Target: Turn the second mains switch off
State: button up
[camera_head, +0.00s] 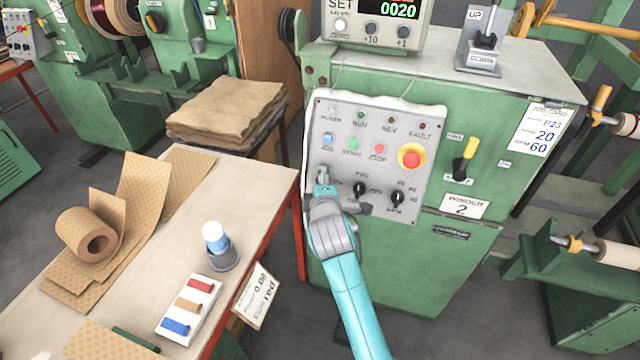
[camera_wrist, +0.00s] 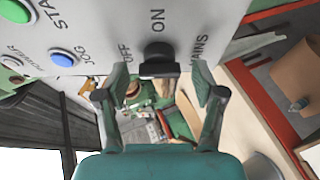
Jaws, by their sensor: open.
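The mains switch is a black rotary knob (camera_wrist: 158,58) on the grey control panel (camera_head: 335,108) of the green machine labelled WINDER 2. In the wrist view OFF, ON and MAINS are printed around it. I cannot tell for sure which mark it points to. My gripper (camera_head: 323,183) is at the lower left of the panel and hides most of the switch in the head view. In the wrist view my gripper (camera_wrist: 160,82) is open, with one finger on each side of the knob. The fingers appear apart from the knob.
Other panel controls stand close by: a black selector (camera_head: 360,188), another selector (camera_head: 397,197), the green start button (camera_head: 353,144) and the red emergency stop (camera_head: 411,155). A yellow-tipped lever (camera_head: 467,158) is to the right. A worktable (camera_head: 262,187) with paper rolls stands left.

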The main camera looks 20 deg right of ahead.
jog(key=v, duration=1.1)
jog(key=shift+s, duration=0.3)
jog(key=shift+a, duration=0.1)
jog(key=s+d+f+m+y, duration=0.1)
jog(key=s+f+m, duration=0.2)
jog(key=s+f, duration=0.55)
jog(key=s+f+m+y, duration=0.2)
jog(key=s+f, duration=0.4)
jog(key=s, duration=0.6)
jog(key=s+r+m, duration=0.2)
jog(key=s+m, duration=0.2)
jog(key=s, duration=0.7)
jog(key=s+d+r+m+t, duration=0.1)
jog(key=s+m, duration=0.4)
jog(key=s, duration=0.6)
jog(key=shift+d+r, duration=0.2)
jog(key=shift+r, duration=0.4)
